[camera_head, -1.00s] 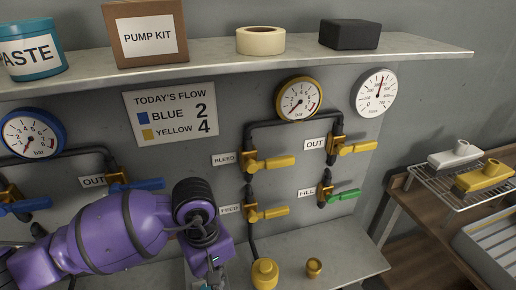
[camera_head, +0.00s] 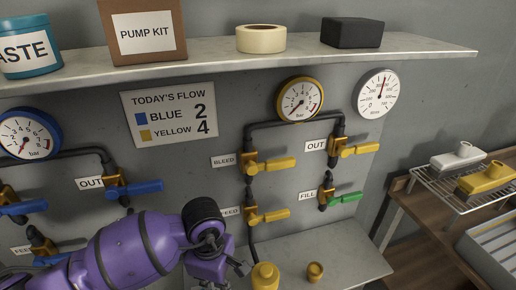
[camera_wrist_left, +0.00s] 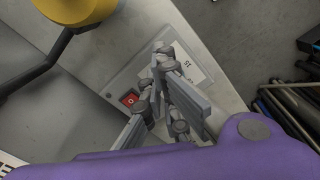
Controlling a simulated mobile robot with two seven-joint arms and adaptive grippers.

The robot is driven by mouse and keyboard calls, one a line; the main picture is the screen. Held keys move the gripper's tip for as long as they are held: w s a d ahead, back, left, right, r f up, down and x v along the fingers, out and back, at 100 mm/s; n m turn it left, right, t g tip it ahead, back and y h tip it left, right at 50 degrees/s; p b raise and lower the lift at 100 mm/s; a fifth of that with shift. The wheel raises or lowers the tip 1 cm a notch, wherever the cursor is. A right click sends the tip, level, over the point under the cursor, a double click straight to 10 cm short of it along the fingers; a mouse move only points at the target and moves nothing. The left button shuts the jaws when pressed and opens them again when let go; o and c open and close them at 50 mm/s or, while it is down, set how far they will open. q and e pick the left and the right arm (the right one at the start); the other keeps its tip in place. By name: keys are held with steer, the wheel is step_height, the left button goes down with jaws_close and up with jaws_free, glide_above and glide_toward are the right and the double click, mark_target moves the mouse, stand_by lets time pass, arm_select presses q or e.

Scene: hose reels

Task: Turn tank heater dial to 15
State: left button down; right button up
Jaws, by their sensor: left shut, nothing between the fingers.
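The tank heater dial does not show clearly in either view. In the left wrist view a pale panel (camera_wrist_left: 125,82) carries a red switch (camera_wrist_left: 129,98) and a white label (camera_wrist_left: 189,66) with small rotated marks that look like 15. My left gripper (camera_wrist_left: 163,62) is shut and empty over this panel, between the switch and the label, and hides part of it. I cannot tell whether it touches anything. In the head view my left gripper (camera_head: 236,269) is at the lower middle, in front of the shelf below the pipes. My right gripper is not in view.
Yellow valve handles (camera_head: 270,215), a green handle (camera_head: 345,198) and gauges (camera_head: 300,99) are on the wall. A wooden table (camera_head: 420,215) stands right.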

arm_select(q)
step_height(320, 180, down, 2)
steer(key=shift+f+b, duration=0.2)
steer(key=shift+b, duration=0.2)
steer(key=shift+f, duration=0.2)
steer(key=shift+s, duration=0.2)
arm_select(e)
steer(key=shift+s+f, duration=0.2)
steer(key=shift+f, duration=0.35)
